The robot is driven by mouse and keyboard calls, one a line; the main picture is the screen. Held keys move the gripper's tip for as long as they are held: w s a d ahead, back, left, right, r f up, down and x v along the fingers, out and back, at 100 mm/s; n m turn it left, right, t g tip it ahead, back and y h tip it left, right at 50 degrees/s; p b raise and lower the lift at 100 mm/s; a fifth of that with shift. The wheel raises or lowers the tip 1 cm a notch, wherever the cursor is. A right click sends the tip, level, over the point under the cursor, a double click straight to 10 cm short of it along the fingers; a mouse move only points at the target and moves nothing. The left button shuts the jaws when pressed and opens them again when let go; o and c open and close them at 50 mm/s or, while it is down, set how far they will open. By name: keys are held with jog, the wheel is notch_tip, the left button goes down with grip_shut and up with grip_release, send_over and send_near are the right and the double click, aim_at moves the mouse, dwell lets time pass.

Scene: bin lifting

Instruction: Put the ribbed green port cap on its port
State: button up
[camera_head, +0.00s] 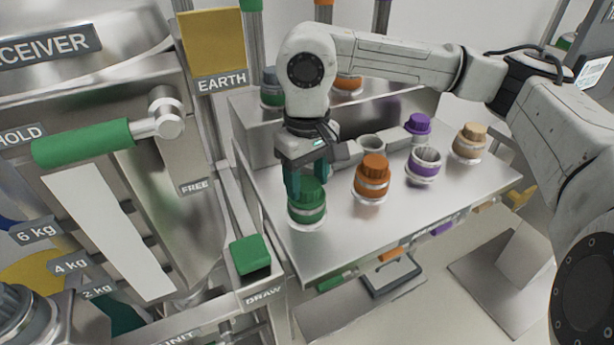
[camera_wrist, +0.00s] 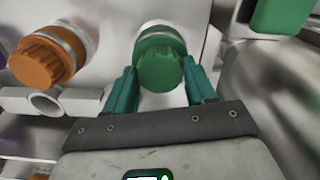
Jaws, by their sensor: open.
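The ribbed green port cap (camera_head: 307,191) sits on top of the green-banded port (camera_head: 307,213) at the front left of the steel table. It also shows in the wrist view (camera_wrist: 161,68), below a silver-ringed green collar (camera_wrist: 160,32). My gripper (camera_head: 305,180) is above the cap in the head view, with its teal fingers pointing down. In the wrist view my gripper (camera_wrist: 160,85) has its two fingers apart, one on each side of the cap. I cannot tell whether either finger touches it. Whether the cap is fully seated is hidden.
An orange-capped port (camera_head: 372,178) stands right of the green one. An uncapped purple-banded port (camera_head: 424,165) and a tan-capped port (camera_head: 469,143) stand farther right. A loose purple cap (camera_head: 418,127) is behind. A green DRAW block (camera_head: 250,255) and green-handled lever (camera_head: 85,143) are left.

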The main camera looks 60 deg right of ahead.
jog(key=o, duration=1.3)
jog(key=shift+o, duration=0.2)
notch_tip(320, 180, up, 11)
jog(key=shift+f, duration=0.15)
